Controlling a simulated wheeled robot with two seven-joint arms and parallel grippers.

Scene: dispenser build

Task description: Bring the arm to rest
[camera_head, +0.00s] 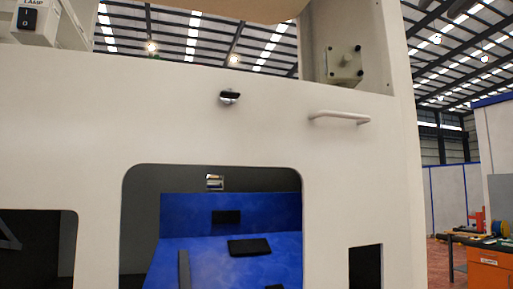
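I see neither of my grippers clearly in the head view. A small dark shape at the bottom edge, inside the opening, is too cut off to identify. A large white cabinet (180,120) fills most of the view. Its front has a rounded opening with a blue interior (270,212). A black flat piece (249,247) lies on the blue surface, and a dark patch (226,217) shows on the blue back wall. A dark upright bar (184,270) stands at the left of the blue area.
The cabinet front carries a white handle (340,118) and a black-topped knob (230,97). Smaller dark openings lie at lower left and lower right. A switch box (27,18) sits at top left. An orange cabinet (490,268) stands far right, beyond open floor.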

